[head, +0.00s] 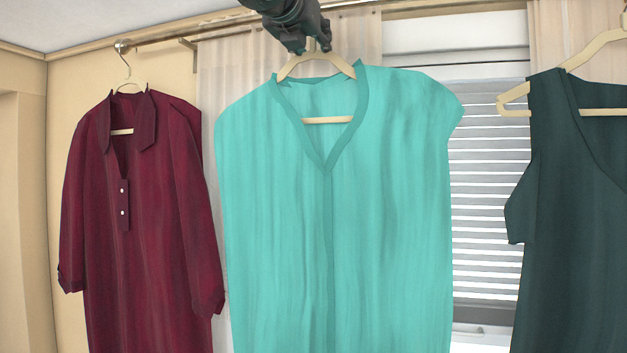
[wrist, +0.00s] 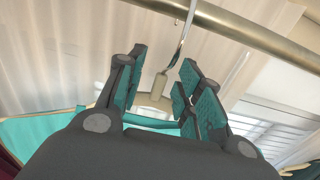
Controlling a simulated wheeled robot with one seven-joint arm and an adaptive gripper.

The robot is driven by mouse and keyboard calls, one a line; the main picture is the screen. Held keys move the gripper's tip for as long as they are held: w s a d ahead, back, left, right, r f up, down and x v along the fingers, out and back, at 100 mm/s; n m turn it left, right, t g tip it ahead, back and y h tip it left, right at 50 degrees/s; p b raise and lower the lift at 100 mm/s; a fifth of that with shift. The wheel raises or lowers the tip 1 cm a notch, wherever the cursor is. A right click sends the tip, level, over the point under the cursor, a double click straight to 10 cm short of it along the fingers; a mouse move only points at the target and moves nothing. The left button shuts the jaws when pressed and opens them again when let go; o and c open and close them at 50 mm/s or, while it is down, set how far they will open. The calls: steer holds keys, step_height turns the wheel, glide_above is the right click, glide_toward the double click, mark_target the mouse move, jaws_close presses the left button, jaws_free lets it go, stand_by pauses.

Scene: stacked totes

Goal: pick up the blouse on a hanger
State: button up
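The turquoise sleeveless blouse (head: 390,190) with a V neck hangs on a cream hanger (head: 327,120) in the middle of the head view. My gripper (head: 318,46) is at the top of this hanger, just above the collar. In the wrist view my gripper (wrist: 163,62) has its two fingers spread, one on each side of the hanger's neck (wrist: 158,88), with visible gaps. The metal hook (wrist: 183,40) rises between the fingertips toward the rod. In the head view my gripper hides the hook. Part of the blouse (wrist: 40,133) shows at the left of the wrist view.
A metal rod (head: 160,40) runs along the top; it crosses the wrist view too (wrist: 240,37). A maroon shirt (head: 140,220) hangs at left and a dark green garment (head: 575,200) at right, both apart from the blouse. Curtains and a window with blinds (head: 490,200) are behind.

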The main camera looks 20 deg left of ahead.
steer(key=shift+c, duration=0.2)
steer(key=shift+w, duration=0.1)
steer(key=c, duration=0.6)
jaws_close()
steer(key=shift+r, duration=0.1)
